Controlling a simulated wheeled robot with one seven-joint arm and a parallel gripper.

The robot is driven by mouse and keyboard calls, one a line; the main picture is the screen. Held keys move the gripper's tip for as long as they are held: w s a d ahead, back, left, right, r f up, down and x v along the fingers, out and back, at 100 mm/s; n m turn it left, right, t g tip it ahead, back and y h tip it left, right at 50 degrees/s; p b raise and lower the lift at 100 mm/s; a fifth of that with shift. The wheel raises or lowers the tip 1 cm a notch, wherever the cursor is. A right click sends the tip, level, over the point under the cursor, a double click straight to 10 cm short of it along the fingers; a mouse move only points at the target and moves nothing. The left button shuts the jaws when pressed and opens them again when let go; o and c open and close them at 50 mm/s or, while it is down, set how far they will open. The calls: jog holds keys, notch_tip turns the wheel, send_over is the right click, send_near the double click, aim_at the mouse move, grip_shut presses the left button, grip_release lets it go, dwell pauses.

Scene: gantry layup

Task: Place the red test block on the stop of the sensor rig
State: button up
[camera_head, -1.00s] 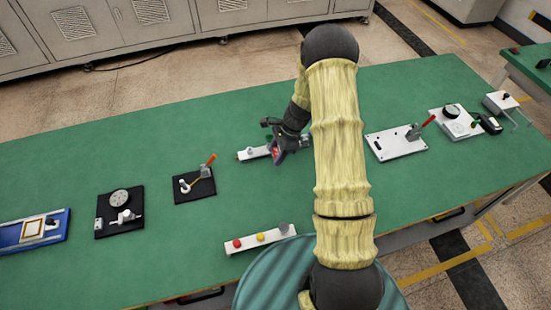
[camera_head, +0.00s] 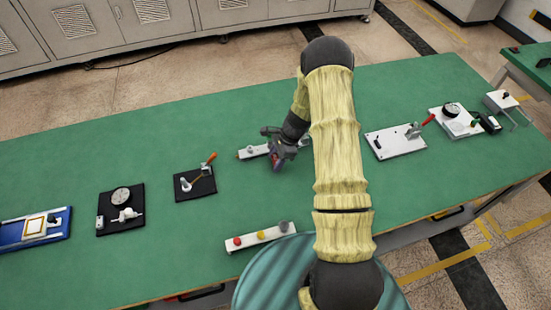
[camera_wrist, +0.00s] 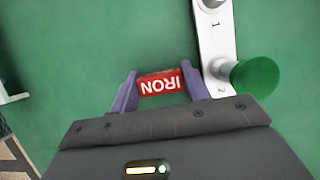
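The block fills the gap between the fingers. In the head view my gripper (camera_head: 277,163) is low over the green table, at the near side of a white strip-shaped fixture (camera_head: 252,152), which may be the sensor rig. The wrist view shows a white strip (camera_wrist: 213,42) marked 1 and 2, right of the block and apart from it. A green round knob (camera_wrist: 255,78) is beside the 2. I cannot tell which part is the stop.
A white bar with red and yellow buttons (camera_head: 261,238) lies in front. Black fixtures (camera_head: 194,184) (camera_head: 120,210) and a blue tray (camera_head: 62,226) are to the left. A white plate with a red-handled clamp (camera_head: 395,142) is to the right. Bare green table lies between them.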

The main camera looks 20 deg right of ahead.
jog(key=o, duration=0.4)
jog(key=shift+c, duration=0.2)
jog(key=shift+r, duration=0.1)
jog(key=b+v, duration=0.2)
jog(key=v, duration=1)
jog(key=s+a+r+n+t+h, duration=0.1)
jog(key=s+a+r+n+h, duration=0.1)
jog(key=s+r+n, duration=0.4)
jog(key=s+a+r+n+t+h, duration=0.1)
jog(key=s+a+r+n, duration=0.4)
jog(key=s+n, duration=0.7)
notch_tip(320, 180, up, 2)
jog(key=shift+s+r+t+h, duration=0.1)
jog(key=shift+s+t+h, duration=0.2)
jog(key=shift+s+h, duration=0.4)
